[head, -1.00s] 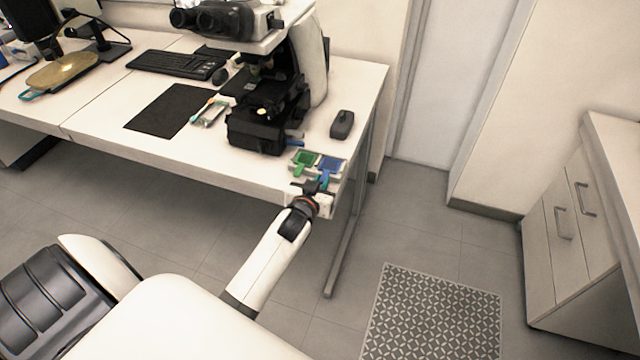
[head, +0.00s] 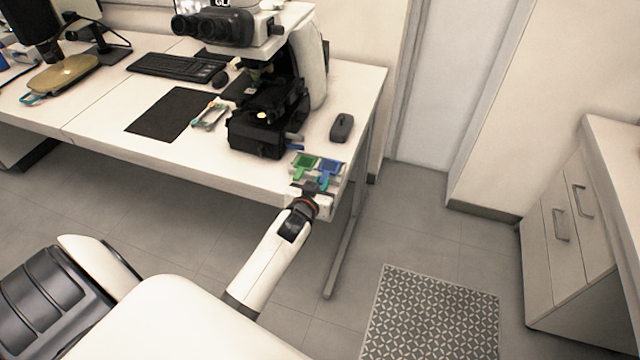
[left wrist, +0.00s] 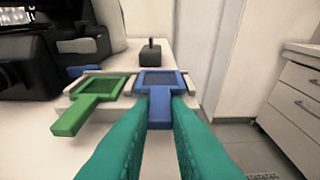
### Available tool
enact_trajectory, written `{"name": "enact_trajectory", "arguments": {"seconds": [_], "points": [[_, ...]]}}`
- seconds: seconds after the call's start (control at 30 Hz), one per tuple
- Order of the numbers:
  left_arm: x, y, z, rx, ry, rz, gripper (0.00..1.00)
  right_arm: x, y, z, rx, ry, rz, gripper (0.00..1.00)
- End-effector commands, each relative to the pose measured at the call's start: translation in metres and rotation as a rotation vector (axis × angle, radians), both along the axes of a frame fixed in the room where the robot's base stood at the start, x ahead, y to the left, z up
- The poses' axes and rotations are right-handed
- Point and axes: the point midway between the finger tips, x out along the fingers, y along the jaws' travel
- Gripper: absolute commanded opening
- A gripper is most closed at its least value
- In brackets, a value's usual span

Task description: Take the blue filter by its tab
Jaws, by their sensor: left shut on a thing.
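The blue filter (head: 330,166) lies in a pale holder at the front right corner of the desk, to the right of the green filter (head: 304,165). In the left wrist view the blue filter (left wrist: 160,81) has a square frame with a dark window, and its tab (left wrist: 159,114) points toward me. My left gripper (head: 318,187) is at the holder's near side. In the left wrist view its teal fingers (left wrist: 159,108) are shut on the tab, one on each side. The green filter (left wrist: 100,95) sits apart on the left. My right gripper is not in view.
The pale holder (left wrist: 70,92) sits near the desk edge. The black microscope stage (head: 258,125) stands behind and left, and a small dark device (head: 342,125) stands behind the filters.

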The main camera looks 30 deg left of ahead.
Motion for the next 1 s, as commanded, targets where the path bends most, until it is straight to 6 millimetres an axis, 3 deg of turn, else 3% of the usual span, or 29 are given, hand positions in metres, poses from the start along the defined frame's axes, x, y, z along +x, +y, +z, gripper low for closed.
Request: {"name": "enact_trajectory", "arguments": {"seconds": [0.27,1.0], "points": [[-0.004,-0.001,0.001,-0.001,0.000,0.000,0.00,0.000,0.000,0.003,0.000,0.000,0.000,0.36],[-0.069,-0.017,0.004,-0.001,0.001,0.000,0.00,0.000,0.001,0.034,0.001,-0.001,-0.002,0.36]]}}
